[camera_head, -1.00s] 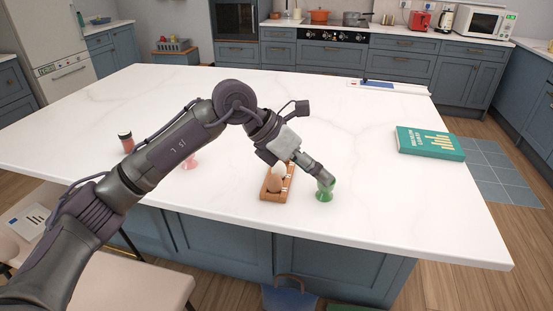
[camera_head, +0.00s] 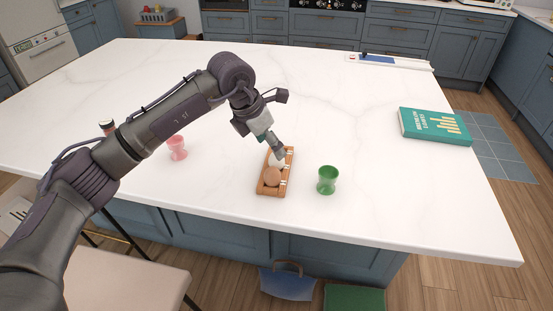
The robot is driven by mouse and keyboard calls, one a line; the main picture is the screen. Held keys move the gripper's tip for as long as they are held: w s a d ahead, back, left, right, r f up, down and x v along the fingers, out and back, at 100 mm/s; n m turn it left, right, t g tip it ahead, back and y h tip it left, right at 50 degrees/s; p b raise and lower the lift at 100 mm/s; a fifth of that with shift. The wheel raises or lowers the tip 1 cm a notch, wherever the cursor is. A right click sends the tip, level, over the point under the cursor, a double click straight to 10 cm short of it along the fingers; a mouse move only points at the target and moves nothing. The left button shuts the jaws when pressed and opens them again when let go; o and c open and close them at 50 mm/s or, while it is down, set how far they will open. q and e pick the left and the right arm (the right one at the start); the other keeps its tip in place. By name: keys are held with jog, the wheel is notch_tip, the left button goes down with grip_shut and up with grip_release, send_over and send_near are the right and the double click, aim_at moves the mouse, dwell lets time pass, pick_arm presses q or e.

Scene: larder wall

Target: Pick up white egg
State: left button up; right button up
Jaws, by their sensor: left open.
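A wooden egg rack (camera_head: 262,191) stands on the white island top near its front edge. A brown egg (camera_head: 272,177) sits at its near end. The white egg (camera_head: 274,162) shows partly just behind the brown one, in the rack. My left gripper (camera_head: 279,156) is at the white egg from above and behind, very close to it. It is open, and its fingers partly hide the far part of the rack. I cannot tell whether they touch the egg. My right gripper is not in view.
A green egg cup (camera_head: 327,180) stands right of the rack, and a pink one (camera_head: 177,148) to the left. A dark-lidded jar (camera_head: 107,127) is partly behind my arm. A teal book (camera_head: 435,126) lies at the right. The worktop (camera_head: 400,190) between is clear.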

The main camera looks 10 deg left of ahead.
pick_arm(q)
jog(key=p+x, duration=0.1)
jog(key=x, duration=0.3)
jog(key=shift+s+d+f, duration=0.15)
jog(key=shift+d+f, duration=0.05)
jog(key=shift+f, duration=0.3)
jog(key=c, duration=0.9)
jog(key=shift+c, duration=0.2)
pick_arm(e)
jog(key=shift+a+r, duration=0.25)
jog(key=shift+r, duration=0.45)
pick_arm(q)
jog(key=shift+r, duration=0.1)
